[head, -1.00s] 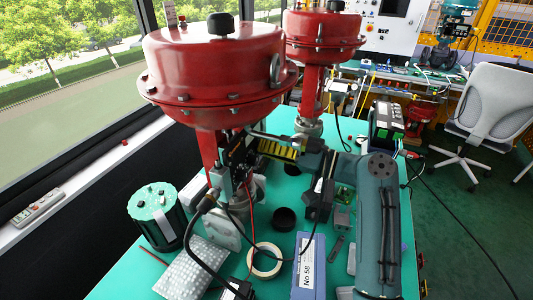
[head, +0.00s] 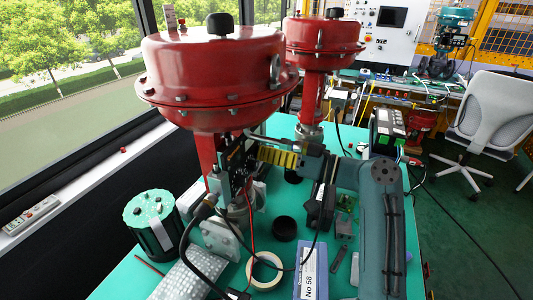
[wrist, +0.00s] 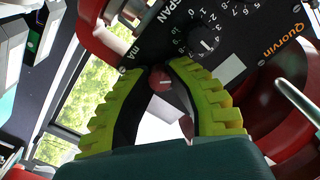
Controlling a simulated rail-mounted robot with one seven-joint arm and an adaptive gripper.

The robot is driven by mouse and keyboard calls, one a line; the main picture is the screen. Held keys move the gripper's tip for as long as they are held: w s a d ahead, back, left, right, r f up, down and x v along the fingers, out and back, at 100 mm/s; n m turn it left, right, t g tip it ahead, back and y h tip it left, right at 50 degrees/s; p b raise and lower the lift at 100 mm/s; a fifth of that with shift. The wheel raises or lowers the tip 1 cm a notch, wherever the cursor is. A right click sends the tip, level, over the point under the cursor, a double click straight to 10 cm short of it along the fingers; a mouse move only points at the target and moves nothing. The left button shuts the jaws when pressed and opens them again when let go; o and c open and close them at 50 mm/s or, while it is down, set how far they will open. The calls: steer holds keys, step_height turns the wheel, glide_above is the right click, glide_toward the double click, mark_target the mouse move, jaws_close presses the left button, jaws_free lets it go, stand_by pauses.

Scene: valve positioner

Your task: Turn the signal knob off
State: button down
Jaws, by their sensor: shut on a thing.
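A black control panel (wrist: 230,35) marked "SPAN", "mA" and "Quorvin" fills the top of the wrist view. A small red knob (wrist: 160,80) with a pale mark sits at the panel's lower edge, near "mA". My gripper (wrist: 153,72) has yellow-green ribbed fingers, one on each side of the red knob, and is shut on it. Another dial (wrist: 204,43) with numbers around it is just up and right, clear of the fingers. In the head view my gripper (head: 260,152) reaches the panel (head: 236,165) from the right; the knob is hidden there.
A large red actuator (head: 212,75) hangs right above the panel, with a second red actuator (head: 322,40) behind. A green cylinder (head: 153,222), a tape roll (head: 265,270) and a blue box (head: 312,270) stand on the green table. Loose cables run below the panel.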

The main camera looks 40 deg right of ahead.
steer(key=c, duration=0.9)
jaws_free()
steer(key=v, duration=1.2)
